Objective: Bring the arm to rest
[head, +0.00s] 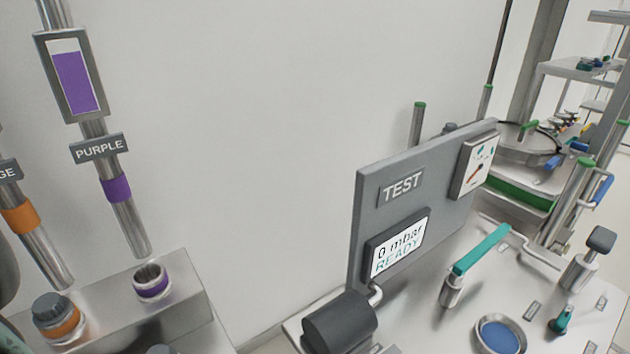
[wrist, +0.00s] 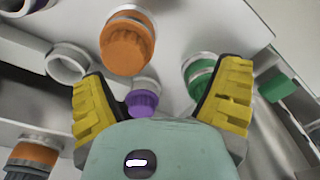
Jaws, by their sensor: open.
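My gripper (wrist: 163,90) shows in the wrist view with its two yellow-padded fingers spread wide apart. Nothing is gripped between them. Beyond the fingers are an orange cap (wrist: 127,48), a smaller purple cap (wrist: 142,102) and a green-ringed port (wrist: 200,72). The purple cap appears between the fingers in the picture, but I cannot tell its distance. My gripper does not show clearly in the head view.
In the head view, a steel block (head: 190,304) at lower left carries a purple-ringed open port (head: 151,282) and an orange-ringed port with a grey cap (head: 56,313). A TEST panel (head: 415,205) reading "0 mbar READY" stands right of centre. Bare wall (head: 270,130) lies between.

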